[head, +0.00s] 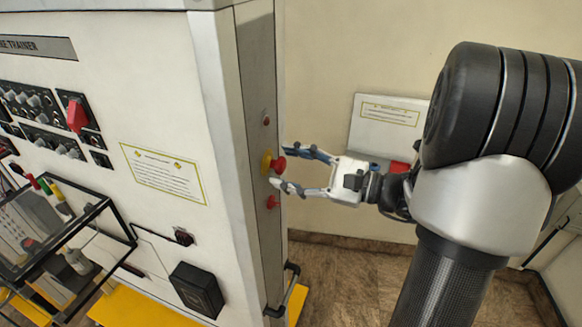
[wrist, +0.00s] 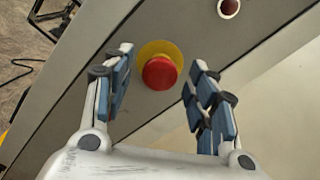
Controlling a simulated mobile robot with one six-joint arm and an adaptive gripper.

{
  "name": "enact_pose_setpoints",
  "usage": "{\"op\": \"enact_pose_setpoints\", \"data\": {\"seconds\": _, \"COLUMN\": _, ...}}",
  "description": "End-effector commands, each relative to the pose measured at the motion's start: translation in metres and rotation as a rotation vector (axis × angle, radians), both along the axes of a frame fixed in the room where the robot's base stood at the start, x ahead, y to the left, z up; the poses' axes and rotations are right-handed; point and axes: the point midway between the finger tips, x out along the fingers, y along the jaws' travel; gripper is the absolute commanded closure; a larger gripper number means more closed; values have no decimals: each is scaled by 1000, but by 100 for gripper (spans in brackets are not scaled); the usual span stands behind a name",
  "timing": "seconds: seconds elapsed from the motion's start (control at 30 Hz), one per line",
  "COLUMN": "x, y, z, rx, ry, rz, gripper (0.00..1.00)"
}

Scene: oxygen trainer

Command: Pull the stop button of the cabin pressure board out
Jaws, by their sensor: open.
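The stop button (head: 279,165) is a red mushroom knob on a yellow disc on the narrow side face of the white trainer cabinet. In the wrist view the red knob (wrist: 160,73) sits in front of its yellow disc (wrist: 170,49). My gripper (head: 280,170) is open, with one finger above and one below the button in the head view. In the wrist view my gripper (wrist: 162,85) has a finger to each side of the knob, with gaps between them and it. I cannot tell how deep the fingertips reach around the knob.
A small red button (head: 272,202) sits below the stop button, and a small red lamp (head: 266,120) above it. A black handle (head: 284,292) juts out low on the cabinet. A white box with a label (head: 388,115) is on the wall behind. Floor shows right of the cabinet.

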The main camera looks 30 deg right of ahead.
Motion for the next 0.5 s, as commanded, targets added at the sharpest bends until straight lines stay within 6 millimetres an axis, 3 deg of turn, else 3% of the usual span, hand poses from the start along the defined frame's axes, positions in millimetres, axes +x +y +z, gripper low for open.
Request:
{"op": "enact_pose_setpoints", "data": {"seconds": 0.27, "x": -2, "y": -2, "z": 0, "rx": 0, "ry": -1, "rz": -1, "gripper": 47}}
{"op": "enact_pose_setpoints", "data": {"seconds": 0.5, "x": -29, "y": -25, "z": 0, "rx": 0, "ry": -1, "rz": -8, "gripper": 47}}
